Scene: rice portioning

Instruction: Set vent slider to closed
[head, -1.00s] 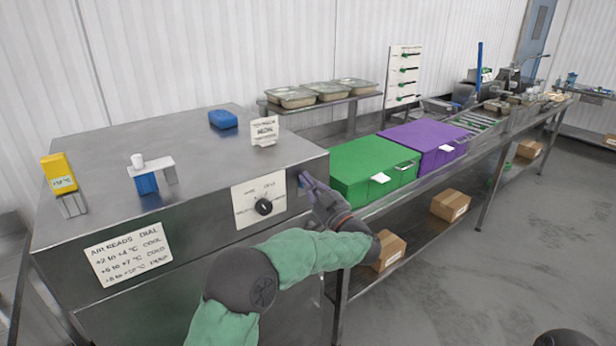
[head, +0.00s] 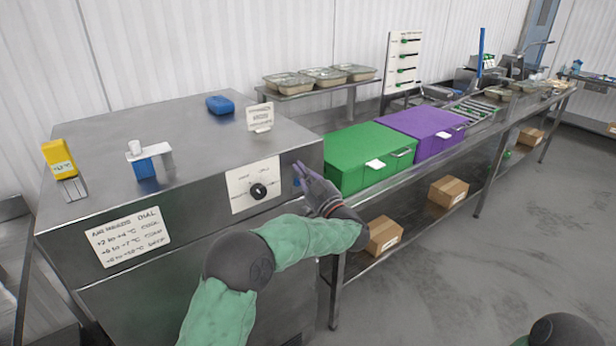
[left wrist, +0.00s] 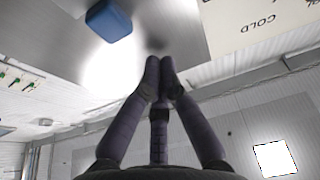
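A small blue piece (head: 297,181) shows on the steel cabinet's front, right of the dial plate, partly behind my left fingers. It may be the vent slider's knob; no slot or closed mark is readable. A blue block (left wrist: 108,20) in the left wrist view seems to be the same piece. My left gripper (head: 303,168) is at the cabinet's front right corner, close to this piece. In the left wrist view its fingertips (left wrist: 159,66) are together with nothing between them, apart from the blue block. My right gripper is out of view.
The black dial (head: 258,191) is left of my fingers. Green (head: 345,180) and purple (head: 405,118) boxes stand on the bench to the right. A blue item (head: 220,104), a yellow device (head: 58,158) and a small sign (head: 260,117) stand on the cabinet top.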

